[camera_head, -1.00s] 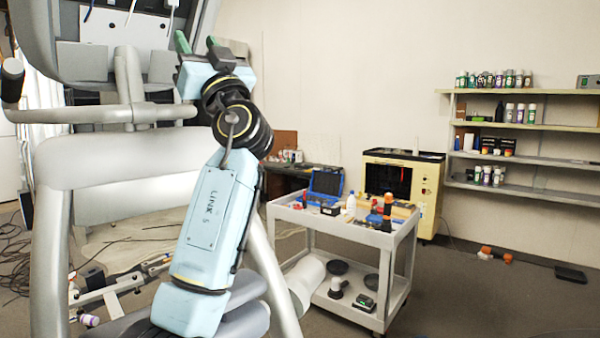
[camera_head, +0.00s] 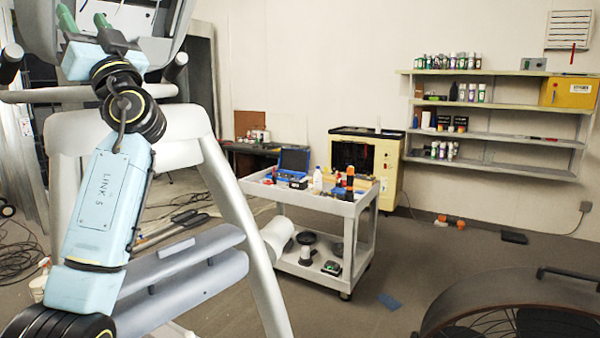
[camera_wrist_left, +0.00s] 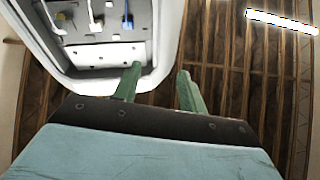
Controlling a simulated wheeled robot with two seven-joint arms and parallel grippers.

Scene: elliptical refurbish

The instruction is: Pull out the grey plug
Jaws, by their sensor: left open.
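A console panel (camera_wrist_left: 92,50) on the elliptical machine shows in the wrist view at upper left, with several small plugs and wires in white, blue and yellow. A pale plug (camera_wrist_left: 60,18) at its left may be the grey one; I cannot tell for sure. In the head view, wires hang on the console (camera_head: 130,18) at the top left, cut by the frame's edge. My left gripper (camera_head: 84,22) is in front of the console's lower part. Its green fingers (camera_wrist_left: 158,75) are apart with nothing between them, below and right of the plugs. My right gripper is not in view.
The elliptical's grey frame (camera_head: 228,205) and handlebar (camera_head: 45,95) stand close around my left arm. A tool cart (camera_head: 330,207) is right of it, with a yellow cabinet (camera_head: 385,168) and shelves (camera_head: 490,113) behind. A round fan-like thing (camera_head: 520,300) is at lower right.

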